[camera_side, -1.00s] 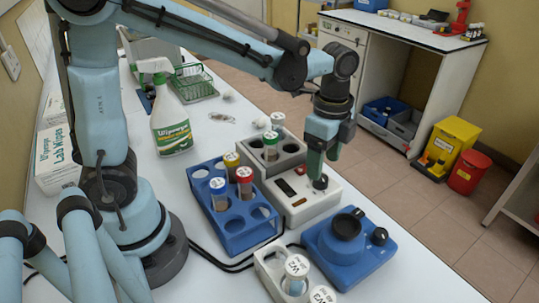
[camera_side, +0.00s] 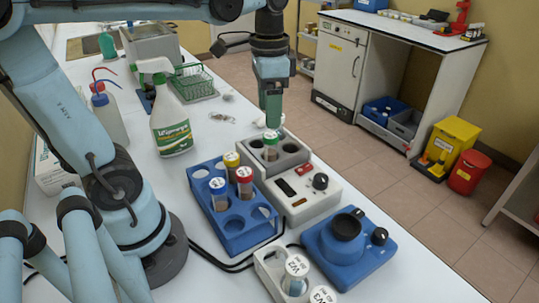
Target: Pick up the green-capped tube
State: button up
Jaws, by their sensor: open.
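The green-capped tube (camera_side: 271,150) stands upright in the grey block (camera_side: 292,160) at the back of the white heater unit. Its green cap is at the top, just below my gripper. My gripper (camera_side: 273,122) points straight down above the tube, with its fingers open. Its fingertips are close to the cap; I cannot tell whether they reach around it.
A blue rack (camera_side: 240,238) with white-, yellow- and red-capped tubes stands left of the heater unit (camera_side: 300,205). A blue mixer (camera_side: 350,255) and a white rack (camera_side: 268,268) with vials are in front. A spray bottle (camera_side: 170,120) stands behind the blue rack.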

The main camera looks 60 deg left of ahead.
aim_at(272, 135)
notch_tip(272, 135, down, 4)
jog(key=shift+f, duration=0.2)
jog(key=shift+w+f, duration=0.2)
jog(key=shift+f, duration=0.75)
jog(key=shift+w+f, duration=0.15)
jog(key=shift+f, duration=1.55)
jog(key=shift+c, duration=0.3)
jog(key=c, duration=1)
jog(key=shift+c, duration=0.2)
jog(key=shift+r, duration=0.2)
jog(key=shift+r, duration=4.8)
